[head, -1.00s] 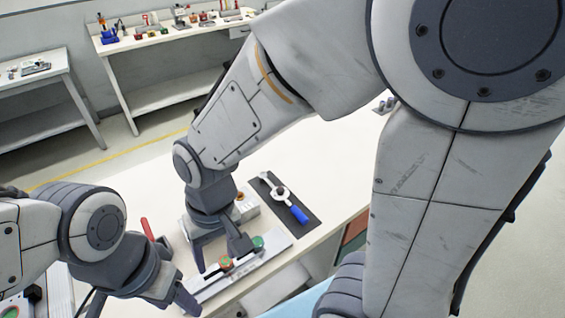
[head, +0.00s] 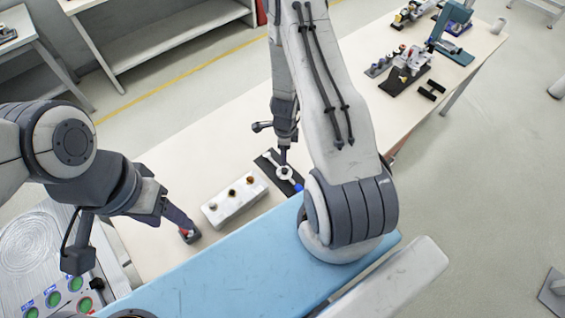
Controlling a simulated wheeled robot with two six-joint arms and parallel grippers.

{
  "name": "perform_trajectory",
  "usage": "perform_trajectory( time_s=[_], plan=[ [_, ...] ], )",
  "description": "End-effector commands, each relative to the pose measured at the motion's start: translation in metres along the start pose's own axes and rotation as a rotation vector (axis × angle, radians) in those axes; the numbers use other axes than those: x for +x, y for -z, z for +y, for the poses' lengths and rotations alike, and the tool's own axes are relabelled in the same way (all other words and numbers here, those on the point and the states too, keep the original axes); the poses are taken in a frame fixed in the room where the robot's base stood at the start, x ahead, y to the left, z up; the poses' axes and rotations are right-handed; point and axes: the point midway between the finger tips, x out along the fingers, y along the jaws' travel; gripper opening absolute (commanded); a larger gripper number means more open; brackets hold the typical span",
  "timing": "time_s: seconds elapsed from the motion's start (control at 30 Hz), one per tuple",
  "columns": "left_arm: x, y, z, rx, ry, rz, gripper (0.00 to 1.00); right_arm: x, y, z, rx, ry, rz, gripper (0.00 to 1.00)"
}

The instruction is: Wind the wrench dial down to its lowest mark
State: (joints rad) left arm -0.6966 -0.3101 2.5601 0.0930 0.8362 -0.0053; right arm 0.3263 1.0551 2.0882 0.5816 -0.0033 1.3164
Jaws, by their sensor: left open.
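The wrench (head: 285,173) lies on a dark mat (head: 265,162), with a pale round head or dial and a blue end. Part of the blue end is hidden by my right arm. Its marks are too small to read. My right gripper (head: 284,147) hangs just above the wrench's round part; I cannot tell whether it touches, or how its jaws stand. My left gripper (head: 132,250) is open and empty at the left, its dark fingers spread wide, one tip beside a small red thing (head: 187,233).
A white block (head: 235,203) with several coloured knobs stands between my grippers. A panel with green buttons (head: 54,299) is at lower left. A blue surface (head: 230,265) runs along the front. Fixtures (head: 408,62) stand farther right; the table's back middle is clear.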

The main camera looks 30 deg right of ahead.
Motion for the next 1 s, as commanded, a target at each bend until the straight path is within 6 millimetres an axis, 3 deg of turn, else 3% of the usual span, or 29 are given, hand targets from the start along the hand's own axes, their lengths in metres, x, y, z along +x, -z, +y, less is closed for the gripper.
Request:
perform_trajectory(
  time_s=[0.7,1.0],
  plan=[
    [0.095,-0.005,-0.007,-0.004,0.000,0.000,0.58,0.094,-0.002,0.001,-0.007,-0.001,-0.002,0.60],
    [0.101,-0.005,-0.007,-0.007,0.000,0.000,0.58,0.100,-0.002,0.001,-0.008,-0.001,-0.002,0.60]
  ],
)
